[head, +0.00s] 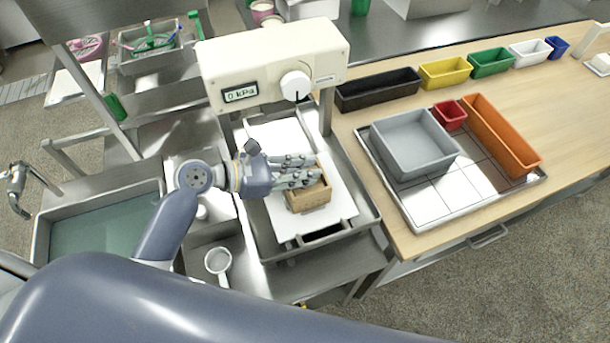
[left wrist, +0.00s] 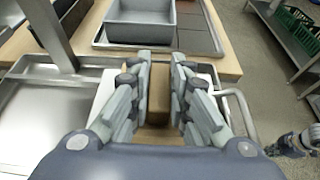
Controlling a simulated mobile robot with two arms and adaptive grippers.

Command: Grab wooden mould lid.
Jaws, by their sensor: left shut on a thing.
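A wooden mould (head: 310,197) sits on a white board on the metal tray of the press, under the cream press head. My left gripper (head: 308,174) reaches in from the left over its top and is shut on the wooden mould lid. The fingers cover most of the lid in the head view. In the left wrist view, brown wood of the lid (left wrist: 158,95) shows between the two fingers. My right gripper (left wrist: 304,140) shows small at the right edge of the left wrist view, away from the mould; its fingers are unclear.
The cream press head (head: 272,65) with its dial overhangs the mould, with a post close behind it. On the table to the right, a tray (head: 445,205) holds a grey bin (head: 413,143) and smaller red and orange bins. A water-filled sink (head: 105,222) lies left.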

